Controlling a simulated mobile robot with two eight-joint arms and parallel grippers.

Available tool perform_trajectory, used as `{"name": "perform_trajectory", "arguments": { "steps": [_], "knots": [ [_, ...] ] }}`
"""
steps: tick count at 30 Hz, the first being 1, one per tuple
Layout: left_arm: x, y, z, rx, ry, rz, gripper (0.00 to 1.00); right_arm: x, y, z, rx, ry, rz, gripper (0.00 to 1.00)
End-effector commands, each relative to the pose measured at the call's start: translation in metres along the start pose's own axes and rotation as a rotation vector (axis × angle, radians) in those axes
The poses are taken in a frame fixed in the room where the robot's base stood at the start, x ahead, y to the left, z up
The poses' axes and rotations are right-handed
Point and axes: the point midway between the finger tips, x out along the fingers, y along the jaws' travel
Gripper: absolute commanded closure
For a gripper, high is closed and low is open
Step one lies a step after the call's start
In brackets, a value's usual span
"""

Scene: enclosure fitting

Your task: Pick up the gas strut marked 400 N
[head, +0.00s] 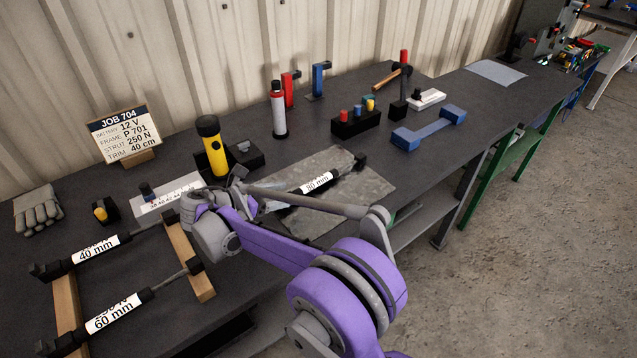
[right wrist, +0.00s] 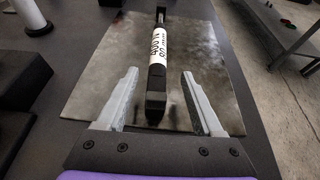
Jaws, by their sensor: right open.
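A gas strut with a black body, a white label and a thin rod (head: 317,182) lies on a grey metal sheet (head: 372,188) in the middle of the bench. In the right wrist view the same strut (right wrist: 157,48) carries a label reading 400 N. My right gripper (right wrist: 158,76) is open, its fingers on either side of the strut's thick near end and apart from it. In the head view my purple arm partly covers the right gripper (head: 262,200) and the strut's near end. My left gripper is not in view.
Two other struts, marked 40 mm (head: 97,249) and 60 mm (head: 110,317), rest on wooden rails at the left. A yellow torch (head: 212,146), a job card (head: 124,134) and a red-and-white cylinder (head: 278,111) stand behind.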

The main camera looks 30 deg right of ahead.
Motion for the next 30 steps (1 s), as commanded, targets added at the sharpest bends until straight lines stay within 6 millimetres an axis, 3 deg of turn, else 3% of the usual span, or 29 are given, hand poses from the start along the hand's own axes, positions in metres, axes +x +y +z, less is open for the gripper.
{"name": "perform_trajectory", "arguments": {
  "steps": [5,14,21,30],
  "knots": [
    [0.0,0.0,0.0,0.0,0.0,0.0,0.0,0.014,0.001,-0.001,0.0,0.0,0.0,0.32],
    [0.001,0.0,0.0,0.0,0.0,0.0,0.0,0.055,0.003,-0.003,0.001,0.0,0.0,0.32],
    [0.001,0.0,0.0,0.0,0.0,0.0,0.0,0.058,0.003,-0.003,0.0,0.0,0.001,0.32],
    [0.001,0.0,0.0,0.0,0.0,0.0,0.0,0.058,0.003,-0.003,0.0,0.0,0.001,0.84]
  ]
}}
